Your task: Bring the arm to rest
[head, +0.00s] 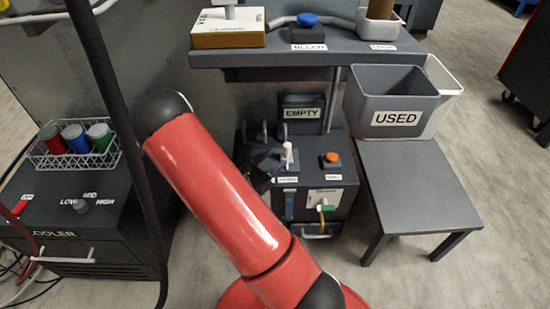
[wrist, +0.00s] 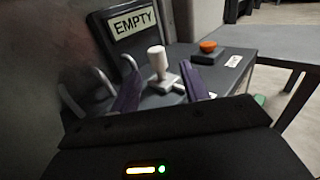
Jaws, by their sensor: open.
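My gripper (wrist: 163,85) is open, with its two purple fingers apart and nothing held between them. In the wrist view a white upright knob on a small base (wrist: 158,62) stands between the fingertips as seen; I cannot tell how far beyond them it is. My red arm reaches across the middle of the head view and hides part of the cabinet and floor.
An orange button (head: 331,157) is right of the knob, an "EMPTY" sign (head: 303,113) behind. A grey "USED" bin (head: 393,100) stands on a low table (head: 410,180). A cooler (head: 80,215) with a wire basket (head: 70,158) is left. A shelf (head: 350,58) hangs above.

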